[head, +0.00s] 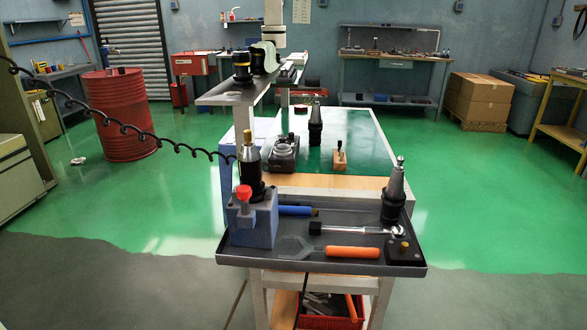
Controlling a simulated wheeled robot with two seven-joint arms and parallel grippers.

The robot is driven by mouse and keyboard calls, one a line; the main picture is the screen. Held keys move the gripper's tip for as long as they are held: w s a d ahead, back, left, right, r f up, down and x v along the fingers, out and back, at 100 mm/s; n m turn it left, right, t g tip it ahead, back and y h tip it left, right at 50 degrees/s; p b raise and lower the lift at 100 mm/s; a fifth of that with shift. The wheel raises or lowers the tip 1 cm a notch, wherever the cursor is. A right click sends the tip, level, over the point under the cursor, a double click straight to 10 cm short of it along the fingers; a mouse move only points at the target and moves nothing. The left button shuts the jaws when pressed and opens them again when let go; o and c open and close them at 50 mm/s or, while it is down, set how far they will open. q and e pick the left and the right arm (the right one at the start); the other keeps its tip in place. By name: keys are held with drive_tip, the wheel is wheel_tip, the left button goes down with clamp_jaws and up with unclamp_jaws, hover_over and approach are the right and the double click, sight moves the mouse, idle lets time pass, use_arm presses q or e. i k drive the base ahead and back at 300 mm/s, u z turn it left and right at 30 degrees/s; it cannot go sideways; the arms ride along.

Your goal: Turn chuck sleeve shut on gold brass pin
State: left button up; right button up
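A tool holder stands upright in a blue-grey block (252,225) at the left end of the dark tray. Its black chuck sleeve (250,185) is at the lower part, with a silver body above it. A small gold brass pin (247,136) shows at its top. I cannot tell how tightly the sleeve is closed. A red knob (243,193) sits on the front of the block. Neither of my grippers is in view.
The grey tray (330,265) also holds an orange-handled tool (352,253), a ratchet (350,229), a blue-handled tool (296,211), a cone-shaped holder (393,195) and a black block (404,252). A coiled black cable (130,128) hangs on the left, ending near the tool holder.

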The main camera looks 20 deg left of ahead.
sight(249, 166)
drive_tip(key=z, duration=0.05)
drive_tip(key=k, duration=0.45)
drive_tip(key=u, duration=1.2)
drive_tip(key=i, duration=1.05)
drive_tip(key=z, duration=0.7)
